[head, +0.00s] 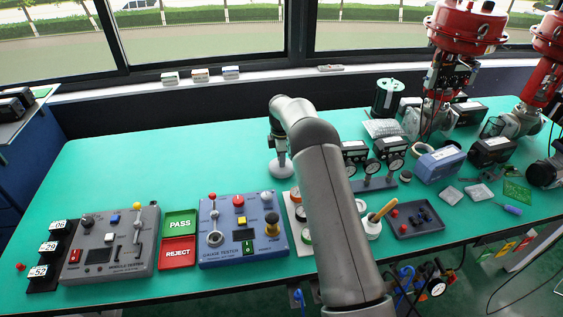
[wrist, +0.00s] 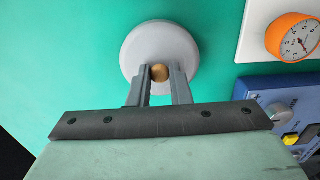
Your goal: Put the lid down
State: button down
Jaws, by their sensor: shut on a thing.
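The lid is a round light-grey disc with a small brass-coloured knob. In the wrist view the lid (wrist: 160,35) lies beyond the fingertips, and my gripper (wrist: 160,75) is shut on its knob. In the head view the lid (head: 279,172) shows under my gripper (head: 279,155), over the middle of the green table, left of my arm. It looks about level. I cannot tell whether its underside touches the table or hangs a little above it.
Bare green table (head: 200,150) lies left of the lid. The blue gauge tester (head: 240,250) stands in front, with a white board of gauges (head: 297,215) beside it. A row of gauges (head: 372,170) and a dark tray (head: 418,222) stand to the right.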

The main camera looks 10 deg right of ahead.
jog(key=shift+f, duration=1.15)
jog(key=shift+f, duration=0.25)
jog(key=c, duration=1.3)
grip_release()
jog(key=shift+c, duration=0.2)
jog(key=shift+r, duration=0.2)
